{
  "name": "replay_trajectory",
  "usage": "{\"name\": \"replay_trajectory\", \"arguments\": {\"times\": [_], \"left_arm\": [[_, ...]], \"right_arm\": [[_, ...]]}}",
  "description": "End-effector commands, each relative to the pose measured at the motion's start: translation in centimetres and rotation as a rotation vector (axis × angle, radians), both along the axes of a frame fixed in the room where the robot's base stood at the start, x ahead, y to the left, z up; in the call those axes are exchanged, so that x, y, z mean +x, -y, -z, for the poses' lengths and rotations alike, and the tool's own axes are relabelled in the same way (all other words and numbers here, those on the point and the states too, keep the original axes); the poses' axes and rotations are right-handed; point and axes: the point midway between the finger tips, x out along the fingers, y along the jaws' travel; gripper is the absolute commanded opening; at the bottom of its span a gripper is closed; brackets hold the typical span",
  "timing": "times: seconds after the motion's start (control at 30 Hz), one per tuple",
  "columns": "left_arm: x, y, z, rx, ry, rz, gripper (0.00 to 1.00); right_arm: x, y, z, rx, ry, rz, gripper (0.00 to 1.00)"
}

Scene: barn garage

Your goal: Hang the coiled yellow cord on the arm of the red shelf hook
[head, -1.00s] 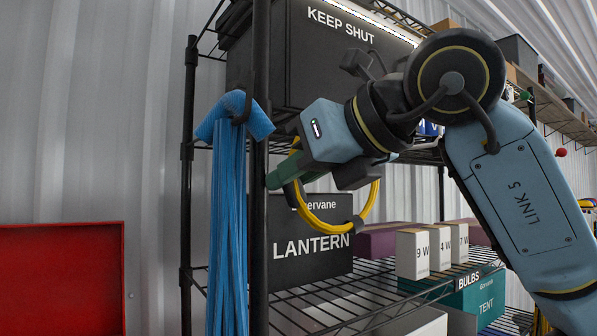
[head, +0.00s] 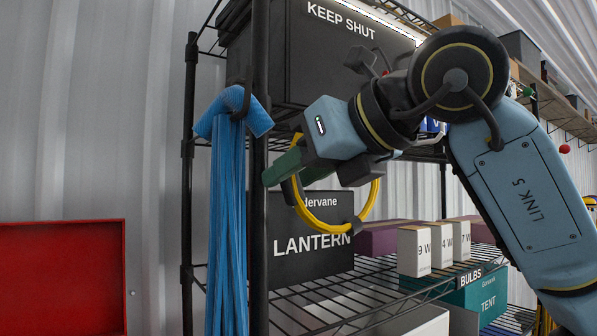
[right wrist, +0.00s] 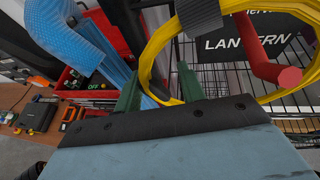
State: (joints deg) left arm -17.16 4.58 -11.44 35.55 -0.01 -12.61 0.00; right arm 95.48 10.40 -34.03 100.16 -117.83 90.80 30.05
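The coiled yellow cord (head: 325,226) hangs as a ring with dark straps beside the shelf post, in front of the lantern box. In the right wrist view the cord (right wrist: 196,91) has a dark strap at its top. The red shelf hook's arm (right wrist: 266,55) shows there within the ring's outline; whether it bears the cord I cannot tell. The hook is hidden in the head view. My right gripper (head: 298,171) is at the ring's left side. Its green fingers stand apart in the right wrist view (right wrist: 157,88), with a cord strand between them. My left gripper is out of view.
A blue hose (head: 228,215) hangs left of the black shelf post (head: 258,220). A black box (head: 320,60) is above. A red panel (head: 62,278) is at lower left.

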Motion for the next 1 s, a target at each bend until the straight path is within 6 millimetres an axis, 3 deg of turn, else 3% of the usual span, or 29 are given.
{"name": "replay_trajectory", "arguments": {"times": [0.3, 0.47, 1.0], "left_arm": [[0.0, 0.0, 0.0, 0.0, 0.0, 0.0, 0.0], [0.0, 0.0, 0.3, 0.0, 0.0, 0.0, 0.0], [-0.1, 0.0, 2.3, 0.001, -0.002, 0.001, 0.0]], "right_arm": [[-0.4, -0.4, 0.3, -0.007, -0.002, -0.015, 0.44], [-1.0, 0.3, -0.1, -0.006, 0.001, -0.014, 0.44], [-7.2, 8.1, -4.3, 0.001, 0.002, 0.0, 0.44]]}}
